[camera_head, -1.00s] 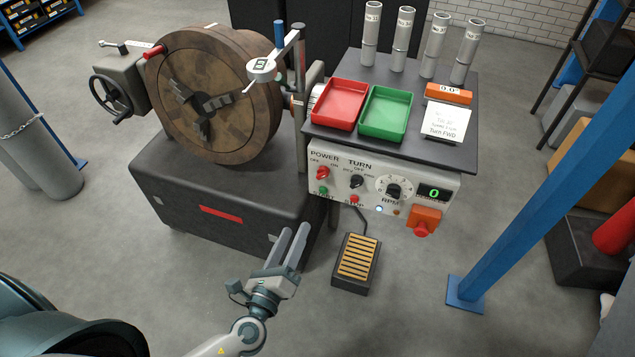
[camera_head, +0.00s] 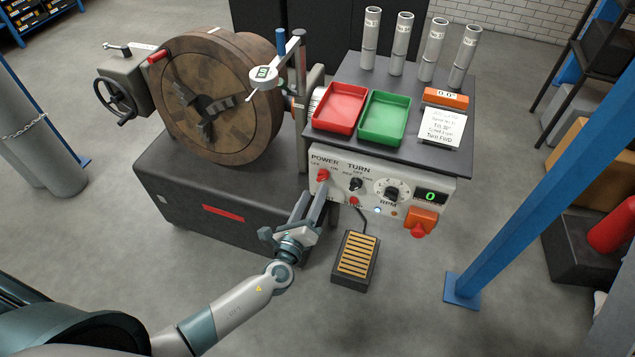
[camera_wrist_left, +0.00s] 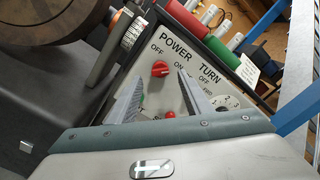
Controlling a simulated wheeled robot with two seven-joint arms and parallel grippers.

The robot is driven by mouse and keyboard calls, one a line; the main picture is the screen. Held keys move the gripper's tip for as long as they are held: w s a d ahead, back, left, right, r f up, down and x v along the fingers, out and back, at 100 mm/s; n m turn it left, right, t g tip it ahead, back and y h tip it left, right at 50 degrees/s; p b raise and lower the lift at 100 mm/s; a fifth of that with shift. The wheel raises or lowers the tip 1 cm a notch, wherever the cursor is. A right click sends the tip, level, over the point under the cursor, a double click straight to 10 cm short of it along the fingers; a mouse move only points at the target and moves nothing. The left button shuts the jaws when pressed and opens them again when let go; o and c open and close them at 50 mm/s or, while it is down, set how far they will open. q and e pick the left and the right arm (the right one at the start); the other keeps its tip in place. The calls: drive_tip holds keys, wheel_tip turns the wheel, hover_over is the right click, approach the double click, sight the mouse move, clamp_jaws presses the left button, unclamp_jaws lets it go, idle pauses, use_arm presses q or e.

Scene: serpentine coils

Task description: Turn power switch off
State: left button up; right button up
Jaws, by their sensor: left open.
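The red power switch (camera_head: 323,175) is a knob at the left end of the white control panel (camera_head: 412,204), below the word POWER with OFF and ON marks. In the left wrist view the red power knob (camera_wrist_left: 160,68) shows between and beyond my two fingers. My left gripper (camera_head: 315,196) is open, just below and in front of the knob, apart from it as far as I can tell. Its fingers also show in the left wrist view (camera_wrist_left: 158,92). The start button is hidden behind the gripper in the head view. My right gripper is not in view.
The black turn knob (camera_head: 355,184), red stop button (camera_head: 353,201) and RPM dial (camera_head: 391,195) sit close to the right. An orange box with a red button (camera_head: 421,221) hangs at the panel's right. A foot pedal (camera_head: 356,260) lies on the floor below.

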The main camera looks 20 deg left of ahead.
sight(321, 180)
use_arm(q)
drive_tip(key=shift+w+d+p, duration=0.1)
drive_tip(key=shift+w+p, duration=0.2)
drive_tip(key=shift+w, duration=1.9)
drive_tip(key=c, duration=1.1)
